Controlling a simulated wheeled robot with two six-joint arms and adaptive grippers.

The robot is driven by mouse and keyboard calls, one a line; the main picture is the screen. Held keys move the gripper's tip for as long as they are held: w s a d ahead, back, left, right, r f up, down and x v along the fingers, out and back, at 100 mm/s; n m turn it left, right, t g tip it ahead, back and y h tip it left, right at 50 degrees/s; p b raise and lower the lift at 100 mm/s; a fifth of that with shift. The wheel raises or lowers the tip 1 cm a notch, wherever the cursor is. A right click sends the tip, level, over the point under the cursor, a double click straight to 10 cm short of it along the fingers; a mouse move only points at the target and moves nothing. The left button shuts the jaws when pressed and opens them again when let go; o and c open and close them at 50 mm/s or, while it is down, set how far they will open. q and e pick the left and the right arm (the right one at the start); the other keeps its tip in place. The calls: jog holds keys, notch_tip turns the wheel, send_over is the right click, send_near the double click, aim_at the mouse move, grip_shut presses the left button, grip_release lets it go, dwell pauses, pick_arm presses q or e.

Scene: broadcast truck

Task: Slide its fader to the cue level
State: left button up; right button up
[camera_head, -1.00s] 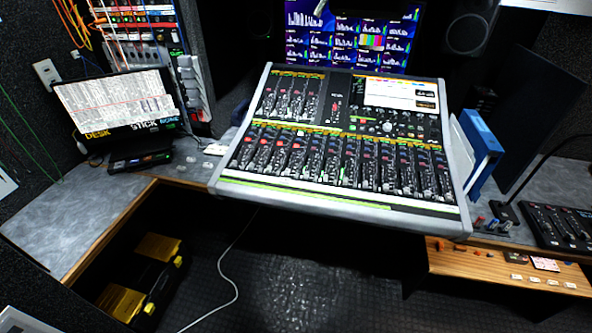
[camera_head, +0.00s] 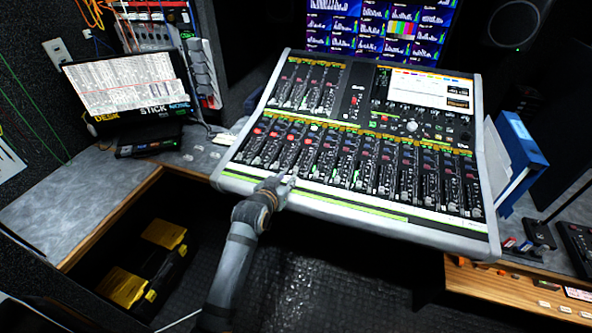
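The mixing console (camera_head: 350,208) fills the middle of the head view, tilted toward me, with a lower row of several fader strips (camera_head: 345,165) and a shorter upper bank at its left. My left arm comes up from the bottom. My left gripper (camera_head: 285,178) is over the console's front edge, at the lower end of the strips left of centre. Its fingers are small here, and I cannot tell whether they are open or whether they touch a fader cap. My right gripper is not in view. No cue mark is readable.
Monitors (camera_head: 380,30) stand behind the console. A blue binder (camera_head: 522,160) and a small black control unit (camera_head: 578,245) are at the right. Yellow-and-black cases (camera_head: 150,265) sit below the desk.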

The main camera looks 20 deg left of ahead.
aim_at(295, 168)
pick_arm(q)
jog(key=x, duration=0.8)
jog(key=shift+w+f, duration=0.15)
jog(key=shift+w, duration=0.2)
grip_shut()
